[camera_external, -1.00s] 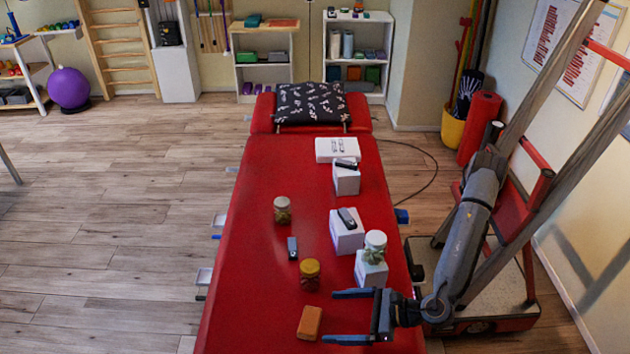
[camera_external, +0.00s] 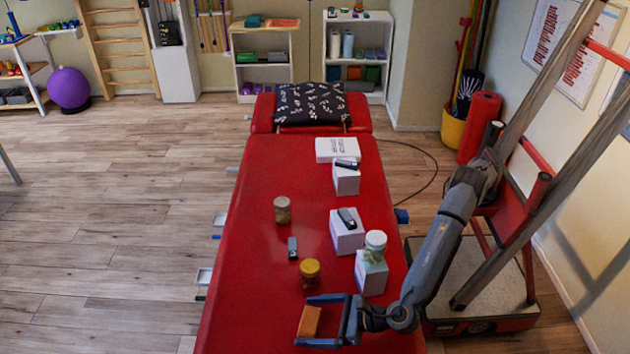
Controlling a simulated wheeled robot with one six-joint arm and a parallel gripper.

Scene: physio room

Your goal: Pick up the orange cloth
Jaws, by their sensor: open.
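The orange cloth (camera_external: 309,321) is a small folded block lying on the red treatment table (camera_external: 275,205) near its front end. My gripper (camera_external: 318,320) reaches in from the right with its fingers pointing left. It is open, and its two fingers lie on the far and near sides of the cloth. The cloth sits between the fingertips. I cannot tell whether either finger touches it, or how high the fingers are above the table.
A jar with a yellow lid (camera_external: 310,274) stands just beyond the far finger. A small grey device (camera_external: 292,248) and a further jar (camera_external: 282,210) lie farther back. The table left of the cloth is clear.

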